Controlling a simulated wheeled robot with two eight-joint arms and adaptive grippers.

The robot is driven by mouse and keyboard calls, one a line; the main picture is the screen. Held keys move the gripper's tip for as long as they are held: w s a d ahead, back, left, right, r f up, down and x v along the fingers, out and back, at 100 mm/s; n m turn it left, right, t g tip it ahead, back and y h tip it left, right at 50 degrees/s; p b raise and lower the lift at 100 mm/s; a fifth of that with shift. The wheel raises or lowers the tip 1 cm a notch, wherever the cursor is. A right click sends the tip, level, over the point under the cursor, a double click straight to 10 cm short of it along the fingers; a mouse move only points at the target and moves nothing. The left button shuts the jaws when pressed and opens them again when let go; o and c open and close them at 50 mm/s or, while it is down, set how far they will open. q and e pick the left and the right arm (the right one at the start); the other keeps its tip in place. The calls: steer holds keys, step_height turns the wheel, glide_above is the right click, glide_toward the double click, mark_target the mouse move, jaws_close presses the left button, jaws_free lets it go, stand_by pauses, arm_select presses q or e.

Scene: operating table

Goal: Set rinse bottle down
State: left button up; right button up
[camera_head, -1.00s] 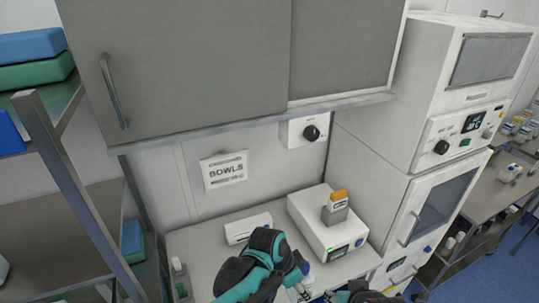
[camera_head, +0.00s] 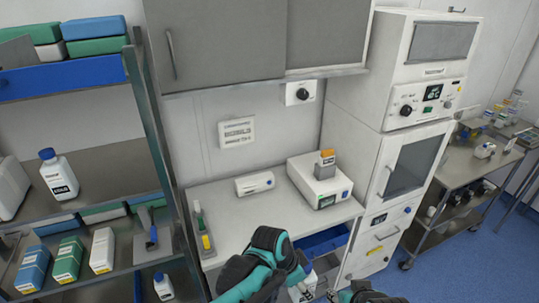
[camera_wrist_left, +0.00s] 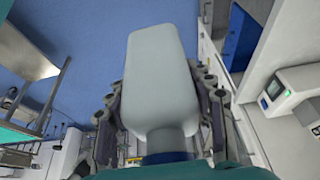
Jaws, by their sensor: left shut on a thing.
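My left gripper (camera_head: 302,272) is at the bottom middle of the head view, in front of the bench. It is shut on the rinse bottle (camera_wrist_left: 160,75), a white bottle with a blue cap. In the left wrist view the fingers grip it on both sides, and its base points away from the camera above the blue floor. In the head view only a small part of the bottle (camera_head: 304,289) shows below the gripper. My right gripper (camera_head: 360,293) is a dark shape cut by the bottom edge; its fingers cannot be made out.
The white bench top (camera_head: 225,215) carries a white box (camera_head: 254,183) and a device (camera_head: 318,180); its left middle is clear. A blue open drawer (camera_head: 322,241) is below. The left rack holds a similar blue-capped bottle (camera_head: 59,178) and several packs. A tall white cabinet (camera_head: 405,165) stands right.

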arm_select(q)
steer(key=shift+s+a+f+n+b, duration=0.35)
steer(key=shift+a+f, duration=0.1)
steer(key=shift+a, duration=0.1)
arm_select(e)
step_height(320, 180, down, 11)
steer(key=b, duration=1)
steer(key=shift+s+f+b, duration=0.15)
steer(key=shift+s+b, duration=0.15)
steer(key=shift+b, duration=0.05)
steer(key=shift+c, duration=0.7)
arm_select(q)
steer(key=w+a+f+n+t+y, duration=0.1)
steer(key=w+a+f+n+y, duration=0.1)
steer(key=a+f+n, duration=0.4)
steer(key=w+a+f+n+t+y, duration=0.1)
steer(key=w+a+f+n+y, duration=0.1)
steer(key=a+f+n, duration=0.5)
steer(key=a+f, duration=0.5)
steer(key=a, duration=0.7)
steer(key=shift+w+a+t, duration=0.25)
steer(key=shift+a+t, duration=0.1)
steer(key=shift+t, duration=0.05)
